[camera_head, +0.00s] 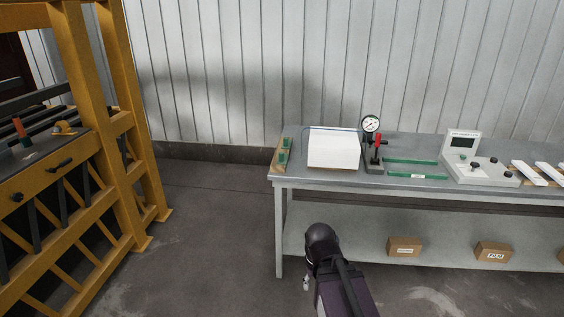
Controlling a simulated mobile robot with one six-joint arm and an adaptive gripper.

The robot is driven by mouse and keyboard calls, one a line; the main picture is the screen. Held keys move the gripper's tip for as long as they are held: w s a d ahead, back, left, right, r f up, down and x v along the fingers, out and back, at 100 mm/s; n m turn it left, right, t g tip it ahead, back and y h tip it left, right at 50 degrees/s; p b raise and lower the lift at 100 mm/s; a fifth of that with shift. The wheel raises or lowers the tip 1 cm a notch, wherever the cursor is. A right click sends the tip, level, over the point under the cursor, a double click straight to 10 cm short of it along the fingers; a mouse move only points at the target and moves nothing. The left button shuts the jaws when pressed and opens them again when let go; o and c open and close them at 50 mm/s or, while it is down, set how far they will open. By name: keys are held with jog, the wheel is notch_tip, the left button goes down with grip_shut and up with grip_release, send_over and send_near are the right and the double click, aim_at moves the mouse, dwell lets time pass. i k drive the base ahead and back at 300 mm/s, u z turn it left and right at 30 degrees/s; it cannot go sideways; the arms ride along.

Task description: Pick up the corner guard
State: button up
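Two small green pieces sit on a tan tray (276,163) at the left end of the grey workbench (330,179). They look like corner guards: one is farther back (287,143) and one nearer (283,157). Their exact shape is too small to tell. My arm stands at the bottom middle, in front of the bench and apart from it. A small pale part beside the arm may belong to my gripper (306,283). Its fingers cannot be made out. Nothing is seen held.
Right of the tray are a white block (333,150), a dial gauge stand (371,125), green strips (410,161) and a control console (480,160). Cardboard boxes (404,247) sit on the lower shelf. A yellow frame (95,100) stands left. Floor between is clear.

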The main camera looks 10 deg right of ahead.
aim_at(282, 154)
jog(key=k, duration=1.25)
jog(key=u, duration=0.45)
jog(key=i, duration=0.75)
jog(key=u, duration=0.45)
jog(key=i, duration=1.5)
jog(key=z, duration=0.75)
jog(key=i, duration=0.35)
jog(key=z, duration=0.1)
